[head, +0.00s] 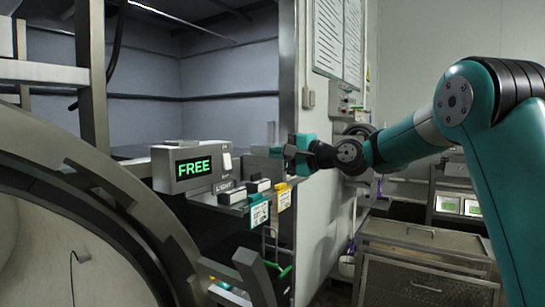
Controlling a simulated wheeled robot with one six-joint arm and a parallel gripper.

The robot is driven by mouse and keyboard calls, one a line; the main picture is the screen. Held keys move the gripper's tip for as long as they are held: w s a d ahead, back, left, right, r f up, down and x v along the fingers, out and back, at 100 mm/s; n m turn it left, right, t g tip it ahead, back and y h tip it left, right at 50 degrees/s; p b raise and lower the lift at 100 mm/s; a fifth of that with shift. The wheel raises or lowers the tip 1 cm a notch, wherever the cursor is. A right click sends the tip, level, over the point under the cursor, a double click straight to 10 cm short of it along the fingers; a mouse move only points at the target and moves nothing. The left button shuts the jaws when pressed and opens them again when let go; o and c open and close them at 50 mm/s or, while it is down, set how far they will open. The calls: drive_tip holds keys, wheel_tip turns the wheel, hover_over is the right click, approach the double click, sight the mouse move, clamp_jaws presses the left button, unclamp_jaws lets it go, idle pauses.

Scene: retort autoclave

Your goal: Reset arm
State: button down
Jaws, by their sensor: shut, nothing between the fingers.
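My teal arm (400,144) reaches in from the right and bends down toward the middle of the head view. My gripper (291,152) is at its left end, just right of a small shelf of devices and in front of the cabinet's edge. It is small in the picture, and the fingers are shut with nothing seen between them. A grey box with a green "FREE" display (195,168) stands left of the gripper, apart from it.
Small blocks labelled "LIGHT" (232,196) and hanging yellow and green tags (259,213) sit below and left of the gripper. A large round metal rim (115,190) fills the lower left. A metal cabinet (425,270) stands lower right. Posted sheets (338,35) hang on the wall panel.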

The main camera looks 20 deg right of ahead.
drive_tip(key=shift+a, duration=0.1)
drive_tip(key=s+a+f+n+g, duration=0.2)
drive_tip(key=s+a+f+n, duration=0.1)
drive_tip(key=s+a, duration=0.1)
drive_tip(key=s+a+f+n+g+h, duration=0.1)
drive_tip(key=s+a+f+n+g, duration=0.2)
drive_tip(key=s, duration=0.4)
drive_tip(key=s+a+f+n+g+h, duration=0.1)
drive_tip(key=s+a+f+n+g, duration=0.2)
drive_tip(key=s+a, duration=0.3)
drive_tip(key=s+d+f+n+g+h, duration=0.1)
drive_tip(key=s+f+n+g+h, duration=0.1)
drive_tip(key=s, duration=0.9)
drive_tip(key=s+d+f+n+g+h, duration=0.1)
drive_tip(key=s+f+n+g, duration=0.3)
drive_tip(key=s, duration=0.8)
wheel_tip(320, 180, down, 4)
drive_tip(key=n+h, duration=0.1)
drive_tip(key=n, duration=0.1)
drive_tip(key=shift+n+h, duration=0.3)
drive_tip(key=shift+n, duration=0.1)
drive_tip(key=shift+s+a, duration=0.1)
drive_tip(key=shift+a, duration=0.05)
